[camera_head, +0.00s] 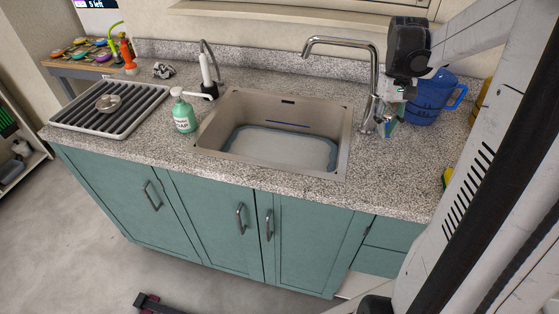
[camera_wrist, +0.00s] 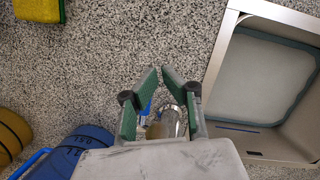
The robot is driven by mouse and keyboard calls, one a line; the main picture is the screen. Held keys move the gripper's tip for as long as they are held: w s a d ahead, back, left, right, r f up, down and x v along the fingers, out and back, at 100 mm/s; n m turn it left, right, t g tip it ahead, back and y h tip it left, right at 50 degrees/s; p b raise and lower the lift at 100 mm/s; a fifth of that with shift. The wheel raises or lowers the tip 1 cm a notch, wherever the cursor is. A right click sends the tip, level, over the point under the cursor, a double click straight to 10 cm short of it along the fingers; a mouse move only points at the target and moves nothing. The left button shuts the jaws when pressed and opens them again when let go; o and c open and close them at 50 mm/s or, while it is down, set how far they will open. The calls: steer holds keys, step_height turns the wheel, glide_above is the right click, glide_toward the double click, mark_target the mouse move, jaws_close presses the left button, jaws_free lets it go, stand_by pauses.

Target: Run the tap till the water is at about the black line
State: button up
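The sink (camera_head: 205,140) is set in the counter. A pale area with a blue-grey edge covers its floor; I cannot clearly tell how deep any water is. A dark, bluish line (camera_head: 288,123) runs on the back wall above that area; it also shows in the wrist view (camera_wrist: 238,128). The tap (camera_head: 374,75) arches over the sink from its right side, and I see no clear stream under its spout. My gripper (camera_wrist: 160,70) is by the tap's base (camera_wrist: 166,124). Its green fingers lean together, tips close with a narrow gap. Whether they grip the handle is unclear.
A blue jug (camera_head: 428,100) stands just right of my gripper. A yellow-green sponge (camera_wrist: 40,8) lies at the counter's right. A soap bottle (camera_head: 183,115) and a drying rack (camera_head: 75,118) are left of the sink. The front counter edge is clear.

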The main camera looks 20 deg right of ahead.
steer(key=o, duration=0.5)
steer(key=shift+o, duration=0.2)
steer(key=shift+w+d+r+p, duration=0.1)
steer(key=shift+w+r+p, duration=0.1)
steer(key=shift+r+p, duration=0.75)
steer(key=shift+w+d+r+p, duration=0.1)
steer(key=shift+w+r+p, duration=0.25)
steer(key=shift+r, duration=1)
steer(key=shift+w+r+p, duration=0.1)
steer(key=shift+r+p, duration=0.65)
steer(key=shift+r, duration=0.4)
